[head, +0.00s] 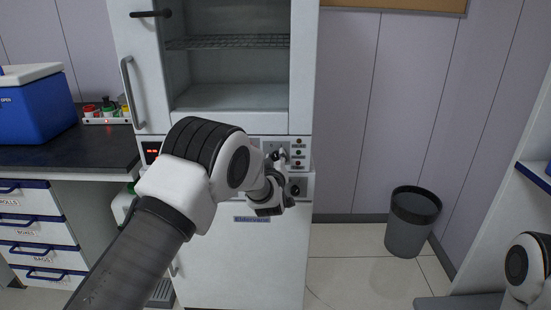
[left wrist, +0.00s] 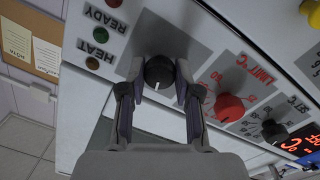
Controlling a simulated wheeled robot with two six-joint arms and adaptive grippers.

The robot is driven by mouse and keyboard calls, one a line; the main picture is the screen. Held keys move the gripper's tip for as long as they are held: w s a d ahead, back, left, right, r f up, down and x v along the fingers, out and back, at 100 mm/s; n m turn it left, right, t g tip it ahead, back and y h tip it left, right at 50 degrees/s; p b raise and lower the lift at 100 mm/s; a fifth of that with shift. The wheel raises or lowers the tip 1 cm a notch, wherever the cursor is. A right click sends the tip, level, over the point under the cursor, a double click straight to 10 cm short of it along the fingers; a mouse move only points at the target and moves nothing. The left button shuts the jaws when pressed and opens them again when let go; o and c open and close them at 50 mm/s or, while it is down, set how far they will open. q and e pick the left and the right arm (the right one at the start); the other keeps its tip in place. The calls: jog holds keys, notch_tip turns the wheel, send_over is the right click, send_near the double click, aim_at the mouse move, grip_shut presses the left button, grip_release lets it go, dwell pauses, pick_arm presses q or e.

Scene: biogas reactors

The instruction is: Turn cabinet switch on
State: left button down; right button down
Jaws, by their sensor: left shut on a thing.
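The cabinet switch (left wrist: 159,70) is a round black knob with a white mark, on a grey panel of the white cabinet (head: 265,270). In the left wrist view its mark points toward the bottom of the picture. My left gripper (head: 279,158) is at the cabinet's control panel. In the left wrist view its two fingers (left wrist: 158,84) are shut on the switch, one on each side. In the head view the gripper and arm hide most of the switch and part of the panel. My right gripper is out of view.
Beside the switch are a red LIMIT knob (left wrist: 229,107), a black SET knob (left wrist: 274,132) and the HEAT and READY lamps (left wrist: 98,35). A dark bin (head: 412,222) stands right of the cabinet. A counter (head: 80,150) with a blue cooler (head: 38,108) is at left.

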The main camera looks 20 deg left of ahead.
pick_arm(q)
jog(key=m+p, duration=0.1)
jog(key=m, duration=0.4)
jog(key=shift+r, duration=0.1)
jog(key=shift+d+m+g+p, duration=0.1)
jog(key=shift+m+g+p, duration=0.3)
jog(key=shift+m, duration=1.6)
jog(key=c, duration=0.8)
grip_release()
jog(key=v, duration=1.2)
jog(key=shift+d+f, duration=0.1)
jog(key=shift+f, duration=0.2)
